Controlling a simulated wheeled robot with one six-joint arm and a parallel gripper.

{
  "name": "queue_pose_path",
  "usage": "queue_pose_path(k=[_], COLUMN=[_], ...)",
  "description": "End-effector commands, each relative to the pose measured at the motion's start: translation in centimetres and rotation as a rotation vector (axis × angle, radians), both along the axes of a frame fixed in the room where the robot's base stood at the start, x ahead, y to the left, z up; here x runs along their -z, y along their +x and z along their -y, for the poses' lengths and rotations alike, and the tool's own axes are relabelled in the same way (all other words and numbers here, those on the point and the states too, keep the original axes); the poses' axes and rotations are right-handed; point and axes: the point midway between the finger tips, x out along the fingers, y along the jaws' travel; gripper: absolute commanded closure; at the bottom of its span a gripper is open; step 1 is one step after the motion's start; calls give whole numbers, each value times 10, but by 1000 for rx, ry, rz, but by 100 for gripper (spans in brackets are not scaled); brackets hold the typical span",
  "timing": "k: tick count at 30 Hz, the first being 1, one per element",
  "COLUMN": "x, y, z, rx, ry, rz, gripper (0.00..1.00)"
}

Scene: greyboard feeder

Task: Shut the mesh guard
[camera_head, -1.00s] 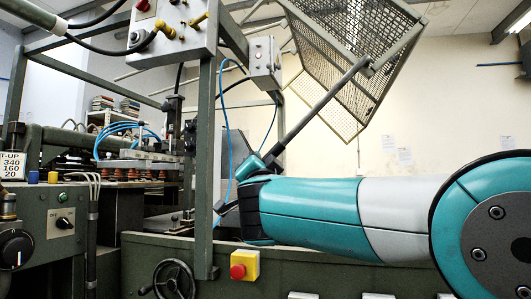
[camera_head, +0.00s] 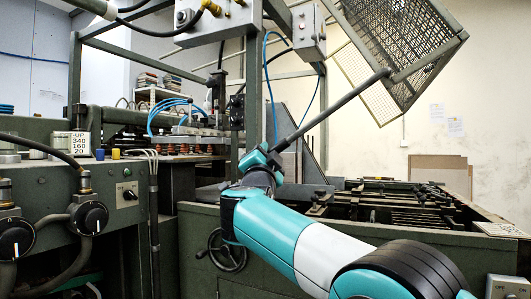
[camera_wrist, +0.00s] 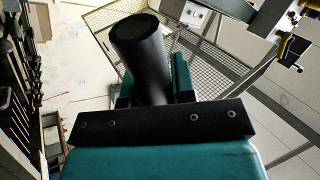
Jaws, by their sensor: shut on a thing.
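The mesh guard (camera_head: 385,45) is raised at the upper right in the head view, a tilted metal mesh box in a grey frame. A long dark bar (camera_head: 335,110) runs from its frame down and left to my gripper (camera_head: 262,160). My gripper is shut on the lower end of this bar. In the wrist view my gripper (camera_wrist: 150,88) is closed around the bar's thick black end (camera_wrist: 140,45), with the mesh guard (camera_wrist: 110,22) behind it. My gripper partly hides the bar's end in the head view.
The open machine bed (camera_head: 400,200) with dark rails lies below the guard. A control box (camera_head: 308,30) and upright frame post (camera_head: 252,90) stand left of the bar. A handwheel (camera_head: 228,250) and knob panel (camera_head: 90,215) are at the front left. Brown boards (camera_head: 440,172) lean behind.

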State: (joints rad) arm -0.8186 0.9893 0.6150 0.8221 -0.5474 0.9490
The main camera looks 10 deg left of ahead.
Motion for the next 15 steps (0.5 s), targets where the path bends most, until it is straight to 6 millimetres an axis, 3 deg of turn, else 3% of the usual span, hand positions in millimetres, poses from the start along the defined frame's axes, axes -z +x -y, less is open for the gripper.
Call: queue_pose_path(k=[10,11,14,15], x=[-3,-3,-3,-3], y=[1,1,1,1], z=[3,3,3,3], rx=[5,5,5,4], ry=[3,3,3,2], rz=[3,3,3,4], gripper=[100,74,51,50])
